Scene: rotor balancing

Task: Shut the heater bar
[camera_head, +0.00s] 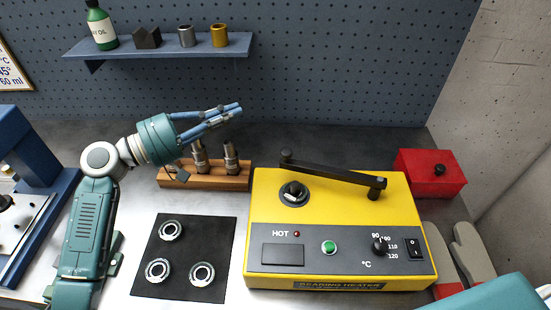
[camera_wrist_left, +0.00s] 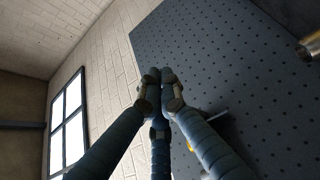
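The yellow bearing heater (camera_head: 262,210) stands on the bench right of centre. Its black heater bar (camera_head: 330,170) runs from a post at the right up and left, and its free end lies behind the left post (camera_head: 293,193), apart from it. A dark ring with a light core sits at that left post. My left gripper (camera_head: 236,112) is left of and behind the heater, above the wooden block, pointing right. Its fingertips meet in the left wrist view (camera_wrist_left: 157,82), with nothing seen between them. My right gripper is out of view.
A wooden block (camera_head: 205,182) with metal pieces stands below my left gripper. A black mat (camera_head: 190,255) with three rings lies left of the heater. A red box (camera_head: 425,175) and gloves (camera_head: 470,250) are at the right. A blue shelf (camera_head: 160,45) hangs above.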

